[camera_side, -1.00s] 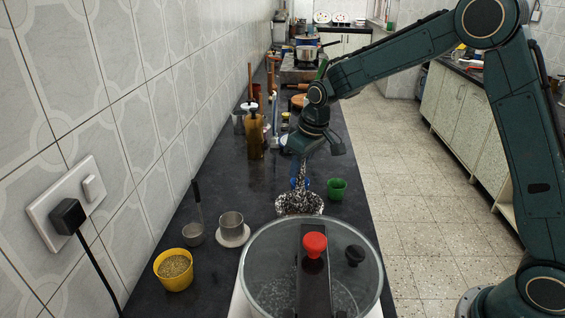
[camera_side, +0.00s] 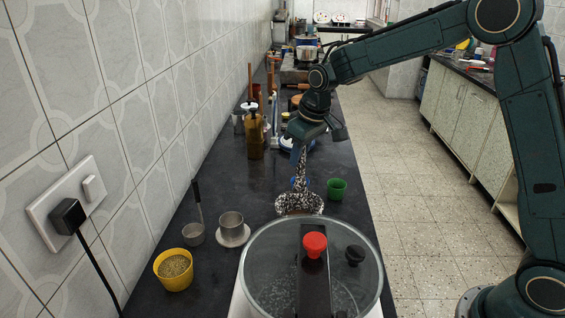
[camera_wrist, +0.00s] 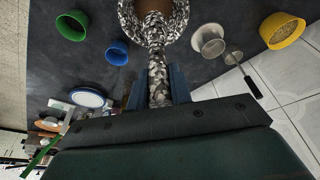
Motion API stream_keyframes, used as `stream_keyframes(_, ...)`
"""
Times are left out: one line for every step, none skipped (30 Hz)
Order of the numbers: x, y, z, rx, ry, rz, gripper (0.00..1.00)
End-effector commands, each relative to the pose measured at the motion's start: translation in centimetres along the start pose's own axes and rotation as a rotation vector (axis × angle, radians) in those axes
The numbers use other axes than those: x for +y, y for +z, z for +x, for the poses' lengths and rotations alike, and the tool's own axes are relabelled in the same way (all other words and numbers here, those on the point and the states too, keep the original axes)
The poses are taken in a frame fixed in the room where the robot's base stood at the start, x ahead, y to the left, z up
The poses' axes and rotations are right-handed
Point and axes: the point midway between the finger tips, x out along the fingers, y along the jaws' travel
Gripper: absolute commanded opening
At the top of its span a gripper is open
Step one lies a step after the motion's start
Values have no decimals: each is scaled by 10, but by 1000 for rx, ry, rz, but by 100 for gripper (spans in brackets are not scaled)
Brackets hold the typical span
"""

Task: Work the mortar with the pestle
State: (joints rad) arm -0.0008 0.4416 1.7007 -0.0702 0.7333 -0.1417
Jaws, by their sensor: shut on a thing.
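The speckled black-and-white mortar (camera_side: 292,206) stands on the dark counter behind the glass-lidded pot. It also shows at the top of the wrist view (camera_wrist: 183,32), with brown contents inside. The pestle (camera_side: 301,172), in the same speckle, is held with its lower end in the mortar's bowl; its shaft (camera_wrist: 157,78) runs between the fingers in the wrist view. My gripper (camera_side: 300,155) is shut on the pestle's upper part, above the mortar. In the wrist view its blue fingers (camera_wrist: 157,85) lie on both sides of the shaft. The pestle's tip is hidden within the bowl.
A green cup (camera_side: 337,189) stands right of the mortar and a blue cup (camera_wrist: 116,52) close behind it. A steel tumbler on a saucer (camera_side: 232,228), a ladle (camera_side: 196,225) and a yellow cup of seeds (camera_side: 173,270) stand left. The glass-lidded pot (camera_side: 255,262) is in front.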

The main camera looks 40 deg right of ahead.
Motion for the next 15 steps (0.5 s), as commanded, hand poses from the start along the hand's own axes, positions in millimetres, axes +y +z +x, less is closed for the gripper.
stream_keyframes(0, 0, 0, 2, 0, 0, 0)
stream_keyframes(0, 0, 0, 2, 0, 0, 0)
stream_keyframes(0, 0, 0, 2, 0, 0, 0)
stream_keyframes(0, 0, 0, 2, 0, 0, 0)
stream_keyframes(0, 0, 0, 2, 0, 0, 0)
stream_keyframes(0, 0, -1, 2, 0, 0, 0)
stream_keyframes(0, -1, -1, 2, 0, 0, 0)
stream_keyframes(0, -1, -1, 2, 0, 0, 0)
stream_keyframes(0, -1, -2, 3, 0, 0, 0)
stream_keyframes(0, -1, -3, 3, 0, 0, 0)
stream_keyframes(0, -2, -4, 3, 1, 0, 0)
stream_keyframes(0, -2, -6, 4, 1, 0, 0)
stream_keyframes(0, -3, -7, 4, 1, 0, 0)
stream_keyframes(0, -3, -9, 4, 1, 0, 0)
stream_keyframes(0, -4, -12, 4, 1, 0, 0)
